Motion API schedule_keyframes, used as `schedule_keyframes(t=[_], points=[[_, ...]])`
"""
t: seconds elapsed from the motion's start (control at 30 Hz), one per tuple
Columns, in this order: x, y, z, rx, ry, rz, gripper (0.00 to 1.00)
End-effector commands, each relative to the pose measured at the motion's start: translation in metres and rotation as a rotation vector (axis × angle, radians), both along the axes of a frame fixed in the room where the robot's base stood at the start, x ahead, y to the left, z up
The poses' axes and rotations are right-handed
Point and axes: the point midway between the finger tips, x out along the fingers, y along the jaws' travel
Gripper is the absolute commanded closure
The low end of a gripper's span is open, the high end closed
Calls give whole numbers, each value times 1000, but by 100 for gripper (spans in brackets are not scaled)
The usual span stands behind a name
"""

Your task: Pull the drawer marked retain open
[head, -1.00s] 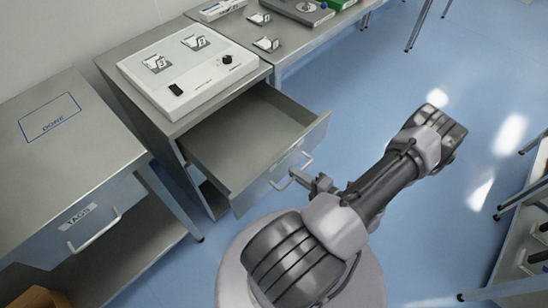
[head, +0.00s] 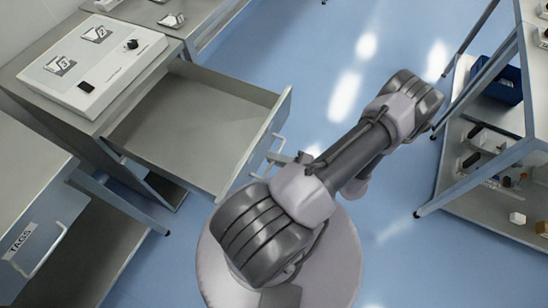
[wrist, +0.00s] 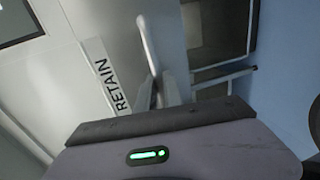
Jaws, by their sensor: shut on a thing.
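The drawer (head: 195,125) stands well out of its cabinet, and its inside looks empty. In the wrist view its front bears the label RETAIN (wrist: 112,78). The drawer's bar handle (head: 268,152) is on the outer face; it also shows in the wrist view (wrist: 148,42). My gripper (head: 296,160) is at the handle, shut on it, with the fingers partly hidden by my own wrist. In the wrist view the fingers (wrist: 160,90) stand at the handle's near end.
A white control panel (head: 95,65) sits on the cabinet top. A TAGS drawer (head: 25,245) is shut at the left. A shelf rack (head: 490,150) with a blue bin (head: 497,86) stands at the right. Blue floor (head: 340,60) between is clear.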

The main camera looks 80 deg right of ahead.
Motion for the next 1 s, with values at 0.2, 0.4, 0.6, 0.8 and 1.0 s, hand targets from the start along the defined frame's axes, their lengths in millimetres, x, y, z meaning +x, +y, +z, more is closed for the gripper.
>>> schedule_keyframes(t=[0.2,0.4,0.6,0.8,1.0], points=[[-1,-3,0,-2,2,-7,85],[-1,-2,0,-2,1,-5,68],[0,-1,0,-2,0,-3,68],[-5,0,2,-1,0,-4,68],[-49,9,13,-4,2,-8,68]])
